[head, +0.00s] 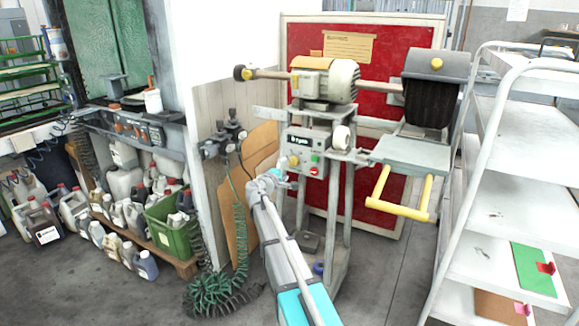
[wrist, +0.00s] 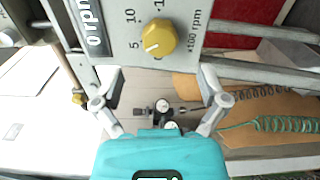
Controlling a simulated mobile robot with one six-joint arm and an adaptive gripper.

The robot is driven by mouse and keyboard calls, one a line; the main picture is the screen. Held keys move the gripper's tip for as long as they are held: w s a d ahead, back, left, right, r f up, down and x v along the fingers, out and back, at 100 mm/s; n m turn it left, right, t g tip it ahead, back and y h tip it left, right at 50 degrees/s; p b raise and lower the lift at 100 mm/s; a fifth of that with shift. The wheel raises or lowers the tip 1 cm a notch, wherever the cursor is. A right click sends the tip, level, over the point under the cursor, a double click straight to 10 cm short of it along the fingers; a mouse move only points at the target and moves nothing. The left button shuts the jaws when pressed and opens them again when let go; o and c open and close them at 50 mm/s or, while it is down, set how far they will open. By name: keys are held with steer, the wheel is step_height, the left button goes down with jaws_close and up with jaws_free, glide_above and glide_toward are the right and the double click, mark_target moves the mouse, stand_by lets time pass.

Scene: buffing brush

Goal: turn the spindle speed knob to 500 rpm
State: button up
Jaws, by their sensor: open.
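The spindle speed knob (wrist: 158,38) is a round yellow dial on a grey control panel (wrist: 185,14) in the wrist view. Its scale shows 5 and 10 and is marked x100 rpm. A pale mark on the knob seems to face the 5 side, but this is hard to tell. A dark display (wrist: 92,28) beside it shows text ending in "0 rpm". My gripper (wrist: 160,82) is open and empty, its fingers apart below the knob in the picture, not touching it. In the head view my gripper (head: 272,177) is just left of the knob (head: 293,160).
The panel sits on the buffing machine's stand, under the motor (head: 335,80). A yellow handle (head: 400,210) juts out to the right, beside a white shelf cart (head: 505,190). A green coiled hose (head: 240,240) hangs at the left. Bottles and a green crate (head: 165,228) stand further left.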

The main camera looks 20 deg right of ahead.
steer(key=shift+v, duration=2.8)
steer(key=shift+s, duration=0.1)
steer(key=s+a+f+m+g+y, duration=0.35)
steer(key=s+f, duration=0.35)
steer(key=s, duration=0.3)
steer(key=s+a+f+m+g+y, duration=0.2)
steer(key=s+f+m+g+y, duration=0.15)
steer(key=s+f, duration=0.45)
steer(key=s+a+f+m+g+y, duration=0.1)
steer(key=s+a+f+g+y, duration=0.1)
steer(key=s+a+y, duration=0.35)
steer(key=s+a+f+g+y, duration=0.2)
steer(key=s+a, duration=0.5)
steer(key=s, duration=0.4)
step_height(320, 180, up, 24)
steer(key=p, duration=2.4)
steer(key=shift+w, duration=0.4)
steer(key=shift+r, duration=0.15)
